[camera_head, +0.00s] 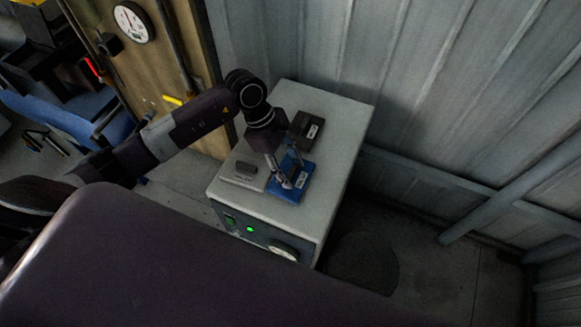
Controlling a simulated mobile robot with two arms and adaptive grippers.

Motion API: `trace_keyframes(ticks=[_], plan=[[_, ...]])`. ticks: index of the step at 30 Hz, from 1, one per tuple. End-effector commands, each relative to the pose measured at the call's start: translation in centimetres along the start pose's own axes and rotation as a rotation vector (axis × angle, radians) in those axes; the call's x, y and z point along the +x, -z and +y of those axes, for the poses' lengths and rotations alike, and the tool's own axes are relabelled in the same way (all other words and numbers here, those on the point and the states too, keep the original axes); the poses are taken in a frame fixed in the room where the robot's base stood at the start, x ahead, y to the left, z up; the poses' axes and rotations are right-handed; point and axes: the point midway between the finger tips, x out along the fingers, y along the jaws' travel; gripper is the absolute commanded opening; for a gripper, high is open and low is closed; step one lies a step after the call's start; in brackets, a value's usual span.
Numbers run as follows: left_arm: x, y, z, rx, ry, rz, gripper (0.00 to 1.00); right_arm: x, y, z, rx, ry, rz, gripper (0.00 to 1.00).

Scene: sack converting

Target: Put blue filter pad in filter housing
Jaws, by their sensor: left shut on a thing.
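The blue filter pad (290,193) is a flat blue block with a small white label. It lies at the front of the grey cabinet's (325,150) top. My left gripper (288,176) reaches down over the blue pad from behind and is shut on its upper part, which the fingers partly hide. I cannot tell whether the pad is lifted off the top. I cannot pick out a filter housing for certain. My right gripper is not in view.
A light grey pad (240,176) lies left of the blue one, and a black pad (308,128) with a label lies behind it. A corrugated wall (460,90) stands behind and to the right.

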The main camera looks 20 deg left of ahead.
Motion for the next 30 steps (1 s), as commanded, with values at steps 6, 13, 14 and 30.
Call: trace_keyframes(ticks=[6,13,14,30], plan=[[0.3,0.1,0.0,0.000,0.000,0.000,0.45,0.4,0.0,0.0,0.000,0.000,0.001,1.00],[0.2,0.1,0.0,-0.001,0.001,0.000,0.60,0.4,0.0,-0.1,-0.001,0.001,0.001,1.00],[0.2,0.1,0.0,-0.001,0.001,0.000,0.60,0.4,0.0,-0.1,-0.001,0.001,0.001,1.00],[-5.3,0.2,0.2,0.002,-0.006,0.004,0.60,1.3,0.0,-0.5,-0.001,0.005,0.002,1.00]])
